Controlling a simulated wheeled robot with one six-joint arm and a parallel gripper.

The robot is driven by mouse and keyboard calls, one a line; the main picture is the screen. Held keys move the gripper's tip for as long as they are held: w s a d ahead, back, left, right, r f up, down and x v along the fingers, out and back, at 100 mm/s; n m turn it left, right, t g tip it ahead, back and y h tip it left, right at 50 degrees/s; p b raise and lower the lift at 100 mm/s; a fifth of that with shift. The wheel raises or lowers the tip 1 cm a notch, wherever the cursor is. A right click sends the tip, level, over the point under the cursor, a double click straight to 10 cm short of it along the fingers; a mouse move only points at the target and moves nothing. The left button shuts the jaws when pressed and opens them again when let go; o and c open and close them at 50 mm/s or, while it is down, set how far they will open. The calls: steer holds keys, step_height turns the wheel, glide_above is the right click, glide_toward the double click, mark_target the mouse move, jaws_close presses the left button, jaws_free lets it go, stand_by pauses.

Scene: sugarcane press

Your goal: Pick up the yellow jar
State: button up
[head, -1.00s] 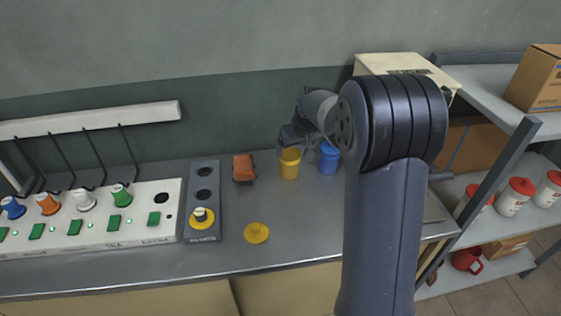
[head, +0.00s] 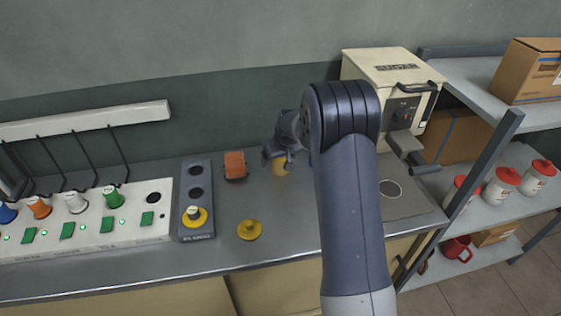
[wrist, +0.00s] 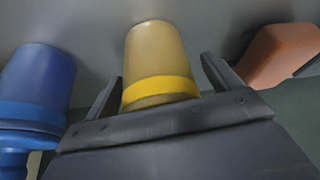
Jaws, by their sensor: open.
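The yellow jar (head: 280,168) stands on the grey metal counter, partly hidden by my gripper (head: 279,157). In the wrist view the yellow jar (wrist: 156,58) is between the two dark fingers, with a bright yellow band near the gripper's palm. The gripper is open, with a finger on either side of the jar and a visible gap at each side. I cannot tell how far down the jar the fingers reach. A yellow lid (head: 249,230) lies apart on the counter, nearer the front edge.
An orange block-like object (head: 235,165) is left of the jar. A blue jar (wrist: 35,85) stands on its other side, hidden by my arm in the head view. A panel with round holes (head: 197,200) and a sugar press (head: 395,75) flank the area.

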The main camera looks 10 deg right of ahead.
steer(key=c, duration=1.2)
steer(key=shift+c, duration=0.2)
steer(key=shift+r, duration=0.1)
